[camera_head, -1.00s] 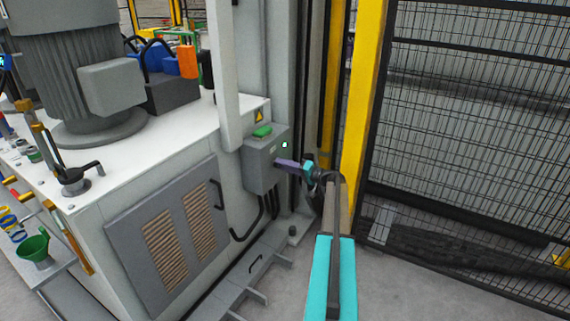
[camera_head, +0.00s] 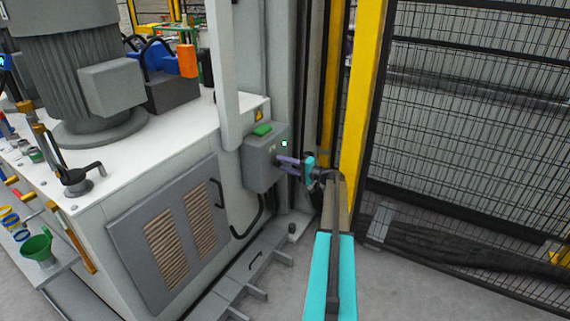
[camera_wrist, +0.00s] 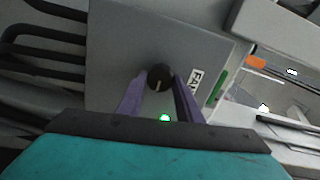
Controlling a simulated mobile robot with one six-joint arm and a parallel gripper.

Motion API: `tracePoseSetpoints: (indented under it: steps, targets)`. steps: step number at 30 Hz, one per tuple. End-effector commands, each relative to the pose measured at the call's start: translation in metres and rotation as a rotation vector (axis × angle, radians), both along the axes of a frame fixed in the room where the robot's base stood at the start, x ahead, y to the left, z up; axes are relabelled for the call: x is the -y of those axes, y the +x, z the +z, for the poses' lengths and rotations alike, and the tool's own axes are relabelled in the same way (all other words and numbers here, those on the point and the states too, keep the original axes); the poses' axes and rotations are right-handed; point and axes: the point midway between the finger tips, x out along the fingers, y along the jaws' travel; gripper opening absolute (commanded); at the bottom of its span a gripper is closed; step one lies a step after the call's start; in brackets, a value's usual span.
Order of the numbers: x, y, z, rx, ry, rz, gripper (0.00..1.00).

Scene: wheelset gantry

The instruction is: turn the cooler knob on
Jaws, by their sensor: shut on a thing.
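The cooler knob (camera_wrist: 159,77) is a round black knob with a pale pointer line, on the face of a grey control box (camera_head: 257,165). In the wrist view the box face (camera_wrist: 115,60) fills the middle, with a partly hidden label (camera_wrist: 195,84) beside the knob. A small green light (camera_head: 284,143) glows on the box and also shows in the wrist view (camera_wrist: 164,118). My gripper (camera_head: 281,160) reaches the box from the right, and its purple fingers (camera_wrist: 160,90) are shut on the knob, one on each side. In the head view the fingers hide the knob.
A green block (camera_head: 262,130) sits on top of the box. The white machine cabinet (camera_head: 120,205) stands left of it, with a large grey motor (camera_head: 65,70) on top. A yellow post (camera_head: 361,110) and mesh fence (camera_head: 480,120) stand close on the right.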

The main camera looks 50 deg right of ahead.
Motion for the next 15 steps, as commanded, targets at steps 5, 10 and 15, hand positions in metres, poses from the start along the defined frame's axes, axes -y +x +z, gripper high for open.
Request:
tracePoseSetpoints:
  steps: [5, 10, 15]
  targets:
    - [0.0040, -0.0017, 0.0005, 0.000, 0.000, -0.009, 0.51]
    - [0.0022, -0.0008, 0.0001, 0.000, 0.000, -0.005, 0.51]
    - [0.0014, -0.0015, 0.0000, 0.000, -0.001, -0.003, 0.51]
